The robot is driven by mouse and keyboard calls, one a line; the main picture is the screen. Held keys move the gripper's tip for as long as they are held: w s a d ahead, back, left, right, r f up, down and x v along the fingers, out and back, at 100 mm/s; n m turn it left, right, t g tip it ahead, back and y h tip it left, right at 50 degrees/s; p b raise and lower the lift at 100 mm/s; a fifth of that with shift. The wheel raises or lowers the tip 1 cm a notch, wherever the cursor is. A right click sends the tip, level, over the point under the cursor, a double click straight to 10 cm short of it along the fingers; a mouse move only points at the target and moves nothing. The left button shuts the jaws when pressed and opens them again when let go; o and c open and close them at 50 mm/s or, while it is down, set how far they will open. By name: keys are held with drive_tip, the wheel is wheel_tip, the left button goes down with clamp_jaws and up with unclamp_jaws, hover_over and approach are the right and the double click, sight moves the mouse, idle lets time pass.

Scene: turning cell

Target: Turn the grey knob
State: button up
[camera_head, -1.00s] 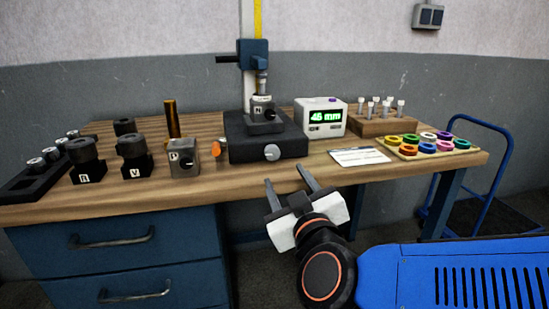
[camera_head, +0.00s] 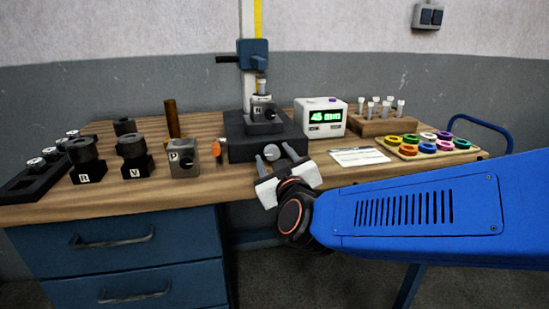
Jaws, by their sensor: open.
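The grey knob (camera_head: 271,153) is a small round dial on the front face of the black base (camera_head: 240,149) of the measuring stand. My gripper (camera_head: 274,154) is open, its two fingers pointing at the base's front. In the picture one finger lies left of the knob and the other right of it. I cannot tell whether the fingers touch the knob or stop short of it.
A grey block marked P (camera_head: 184,158) and an orange-topped piece (camera_head: 217,152) stand left of the base. A display (camera_head: 322,117) reads 45 mm. A white card (camera_head: 359,156) and a tray of coloured rings (camera_head: 464,152) lie to the right. The wooden bench (camera_head: 120,195) has a free front strip.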

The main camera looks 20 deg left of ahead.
drive_tip(key=shift+c, duration=0.7)
drive_tip(key=c, duration=0.9)
drive_tip(key=m, duration=0.5)
drive_tip(key=shift+m, duration=0.3)
drive_tip(key=m, duration=0.4)
drive_tip(key=shift+m, duration=0.7)
